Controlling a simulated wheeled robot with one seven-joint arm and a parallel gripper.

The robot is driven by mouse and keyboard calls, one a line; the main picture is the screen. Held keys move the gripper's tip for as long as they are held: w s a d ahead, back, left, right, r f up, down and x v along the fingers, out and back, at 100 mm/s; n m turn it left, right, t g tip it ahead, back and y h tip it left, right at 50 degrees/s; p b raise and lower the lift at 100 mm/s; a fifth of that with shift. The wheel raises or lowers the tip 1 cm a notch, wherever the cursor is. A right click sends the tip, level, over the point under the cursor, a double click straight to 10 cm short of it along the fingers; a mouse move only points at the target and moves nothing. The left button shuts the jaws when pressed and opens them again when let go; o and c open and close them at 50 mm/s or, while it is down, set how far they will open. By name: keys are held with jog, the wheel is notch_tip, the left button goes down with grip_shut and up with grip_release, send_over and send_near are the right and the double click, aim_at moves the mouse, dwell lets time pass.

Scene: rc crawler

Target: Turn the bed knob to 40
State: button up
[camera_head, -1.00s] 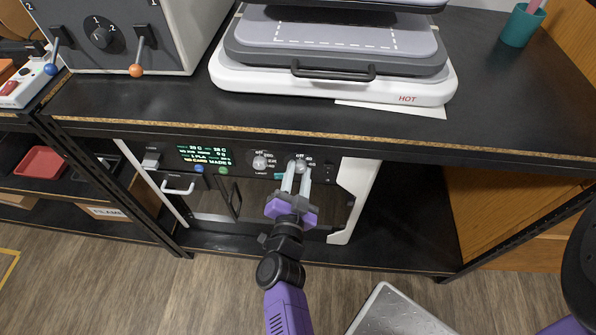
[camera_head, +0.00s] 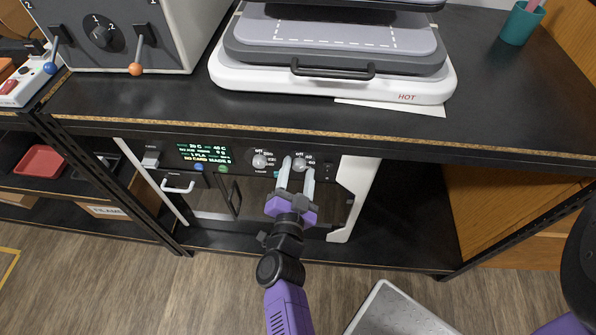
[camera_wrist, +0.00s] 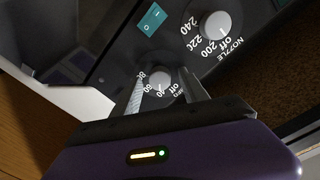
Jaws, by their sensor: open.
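The bed knob (camera_head: 299,167) is a small pale round dial on the printer's dark front panel. In the wrist view the bed knob (camera_wrist: 158,78) has the marks off, 40, 60 and 80 around its lower side. A short line on it seems to point down toward 40, but it is small. My gripper (camera_head: 297,167) is open; in the wrist view its two fingers (camera_wrist: 163,88) stand apart on either side of the knob, with a gap visible. The panel display (camera_head: 204,156) seems to read 40 C at its upper right, in small text.
The nozzle knob (camera_head: 260,161) is just left of the bed knob. A teal switch (camera_wrist: 151,20) is close by. The black bench top (camera_head: 150,112) overhangs the panel, with a heat press (camera_head: 330,85) above. A silver plate (camera_head: 393,312) is at the bottom.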

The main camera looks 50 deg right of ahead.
jog(key=v, duration=0.7)
jog(key=shift+s+a, duration=0.25)
jog(key=shift+a, duration=0.05)
jog(key=s+a+r+n+t+y+p, duration=0.3)
jog(key=s+a+r+n+y, duration=0.1)
jog(key=s+r+n+y, duration=0.3)
jog(key=s+a+r+n+t+y+p, duration=0.2)
jog(key=s+r+n+y, duration=0.6)
jog(key=s, duration=0.5)
jog(key=shift+a+r+n+t+p, duration=0.4)
jog(key=shift+a+r+n+p, duration=0.6)
jog(key=shift+n, duration=0.7)
